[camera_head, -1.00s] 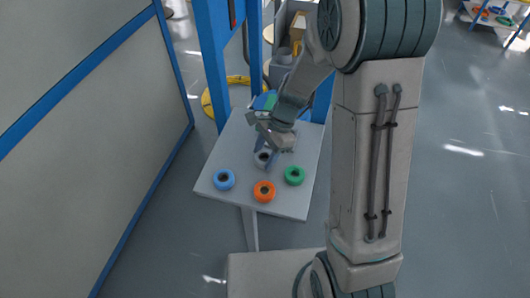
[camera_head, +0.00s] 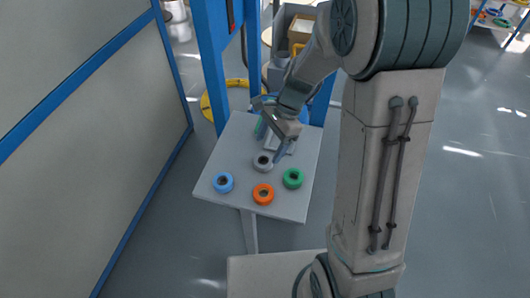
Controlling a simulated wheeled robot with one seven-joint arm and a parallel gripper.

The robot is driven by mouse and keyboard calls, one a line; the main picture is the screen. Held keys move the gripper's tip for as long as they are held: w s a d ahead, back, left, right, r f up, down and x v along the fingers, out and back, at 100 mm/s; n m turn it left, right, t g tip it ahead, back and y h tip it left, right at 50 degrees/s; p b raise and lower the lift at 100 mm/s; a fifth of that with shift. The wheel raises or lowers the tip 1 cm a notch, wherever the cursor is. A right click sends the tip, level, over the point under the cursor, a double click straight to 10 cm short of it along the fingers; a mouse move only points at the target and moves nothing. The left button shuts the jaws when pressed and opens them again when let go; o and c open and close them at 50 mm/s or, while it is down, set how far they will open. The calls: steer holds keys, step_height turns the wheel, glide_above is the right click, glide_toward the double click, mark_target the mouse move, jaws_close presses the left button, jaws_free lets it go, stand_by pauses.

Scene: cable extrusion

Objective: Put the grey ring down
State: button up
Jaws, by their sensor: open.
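The grey ring (camera_head: 263,161) lies flat on the light grey table (camera_head: 234,152), near its middle. A blue ring (camera_head: 223,182), an orange ring (camera_head: 263,194) and a green ring (camera_head: 293,178) lie in front of it on the same table. My gripper (camera_head: 270,143) is open and empty, above the table just behind the grey ring and apart from it. My wrist partly hides the back of the table.
A blue upright frame (camera_head: 212,60) stands behind the table, with a yellow coil (camera_head: 212,104) on the floor by it. A grey panel wall with blue edges (camera_head: 90,150) is on the left. Open floor (camera_head: 470,200) lies to the right.

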steer(key=v, duration=0.7)
steer(key=s+d+r+n+t+h, duration=0.2)
steer(key=s+d+r+n, duration=0.1)
steer(key=s+n, duration=0.3)
steer(key=s+d+r+n+t+h, duration=0.2)
steer(key=s+d+r+n, duration=0.1)
steer(key=s+n, duration=0.3)
steer(key=s+d, duration=0.1)
steer(key=s, duration=0.1)
steer(key=shift+s+d+r+n+t, duration=0.15)
steer(key=shift+s+r+n+t, duration=0.1)
steer(key=shift+s+n+t, duration=0.15)
